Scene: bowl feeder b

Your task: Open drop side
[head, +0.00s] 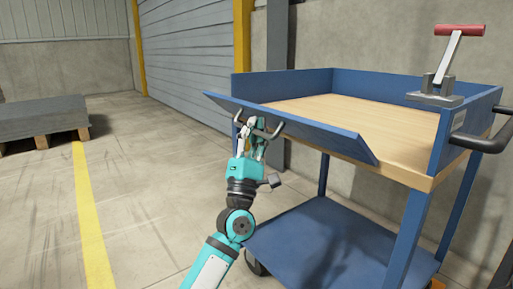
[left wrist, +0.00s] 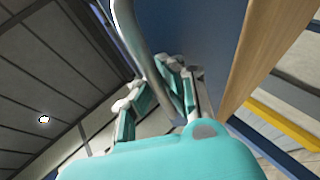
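The drop side (head: 300,125) is the blue front panel of a blue cart. It is tilted outward from the wooden deck (head: 350,117), with its upper edge swung away and its lower edge near the deck. A grey bar handle (head: 273,130) is on its outer face. My left gripper (head: 253,131) is at this handle, below the panel. In the left wrist view the handle (left wrist: 143,35) runs between the fingers of my left gripper (left wrist: 150,92), which look closed around it. The exact contact is partly hidden. My right gripper is not in view.
A toggle clamp with a red grip (head: 459,30) stands on the cart's right corner. A black push handle (head: 483,143) sticks out at the right. A blue lower shelf (head: 335,245) is below. Open floor lies left, with a loaded pallet (head: 45,118) farther back.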

